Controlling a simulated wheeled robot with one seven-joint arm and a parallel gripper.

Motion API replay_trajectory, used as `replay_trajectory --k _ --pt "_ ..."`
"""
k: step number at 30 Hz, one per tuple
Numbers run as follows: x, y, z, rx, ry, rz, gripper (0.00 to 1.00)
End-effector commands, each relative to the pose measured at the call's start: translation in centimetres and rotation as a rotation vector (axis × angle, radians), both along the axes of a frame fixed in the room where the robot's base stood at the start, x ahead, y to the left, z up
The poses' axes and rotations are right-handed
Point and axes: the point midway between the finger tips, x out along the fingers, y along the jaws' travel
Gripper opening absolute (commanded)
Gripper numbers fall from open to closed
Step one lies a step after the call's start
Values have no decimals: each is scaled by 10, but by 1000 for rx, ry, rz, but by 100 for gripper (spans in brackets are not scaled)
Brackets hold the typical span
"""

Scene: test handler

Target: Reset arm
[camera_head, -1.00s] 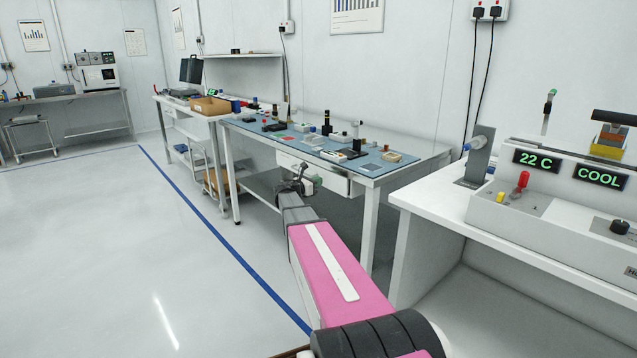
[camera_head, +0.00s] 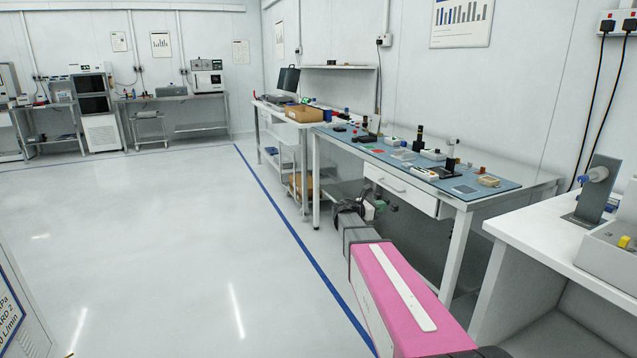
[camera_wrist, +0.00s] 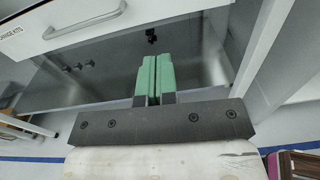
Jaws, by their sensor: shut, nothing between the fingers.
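My gripper (camera_wrist: 153,80) shows in the wrist view with its two green fingers pressed together and nothing between them. It points toward the space under a workbench drawer (camera_wrist: 60,20). In the head view my pink arm reaches forward from the lower right, and the gripper end (camera_head: 372,208) is small and partly hidden by my wrist, in front of the workbench and below its top. It appears apart from the bench.
The workbench (camera_head: 545,186) has a blue mat with several small parts. A white counter (camera_head: 540,228) with a grey device (camera_head: 615,250) stands at the right. Another bench (camera_head: 265,102) stands beyond. The floor at left is clear, with a blue line (camera_head: 300,231).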

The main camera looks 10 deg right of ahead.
Motion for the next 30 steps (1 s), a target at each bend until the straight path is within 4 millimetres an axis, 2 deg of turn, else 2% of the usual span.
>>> replay_trajectory --k 8,14,18,24,27,30 --pt "-75 12 -70 434 -261 -135 0" --pt "-143 43 -129 821 -509 -383 0" --pt "-191 76 -161 1060 -675 -630 0" --pt "-251 128 -187 1302 -868 -1046 0" --pt "-271 149 -192 1365 -927 -1222 0" --pt "-282 162 -194 1396 -961 -1342 0"
